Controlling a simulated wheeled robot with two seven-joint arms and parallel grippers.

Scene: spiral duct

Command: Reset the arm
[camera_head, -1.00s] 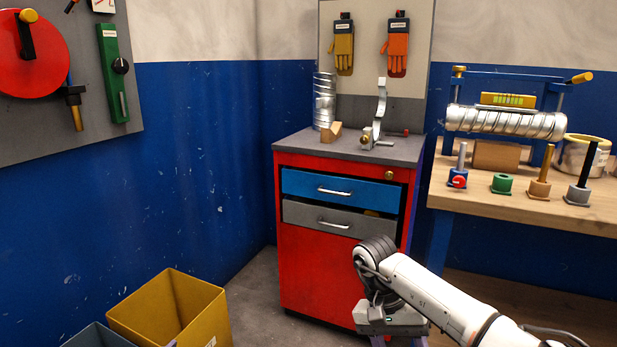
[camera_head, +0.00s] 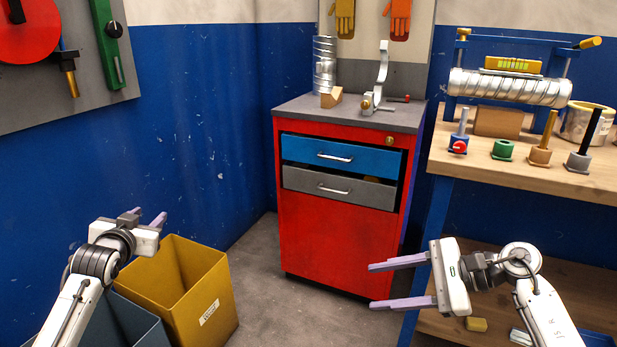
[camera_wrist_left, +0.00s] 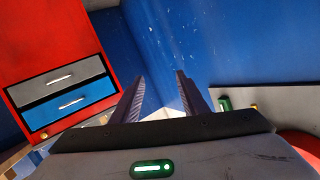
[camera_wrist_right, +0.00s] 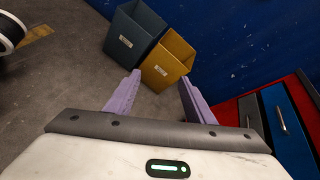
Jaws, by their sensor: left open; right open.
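My left gripper (camera_head: 142,216) is at the lower left in the head view, above the yellow bin, with its two lilac fingers apart and nothing between them. Its fingers also show apart in the left wrist view (camera_wrist_left: 160,92). My right gripper (camera_head: 385,284) is at the lower right in the head view, in front of the red cabinet's right side, fingers pointing left, apart and empty. In the right wrist view its fingers (camera_wrist_right: 158,95) are apart, with floor and bins beyond them.
A red cabinet (camera_head: 335,235) with a blue and a grey drawer stands in the middle. A yellow bin (camera_head: 205,300) and a grey-blue bin (camera_head: 140,318) stand at lower left. A wooden workbench (camera_head: 500,170) holds a spiral duct (camera_head: 510,88) at right. Floor before the cabinet is clear.

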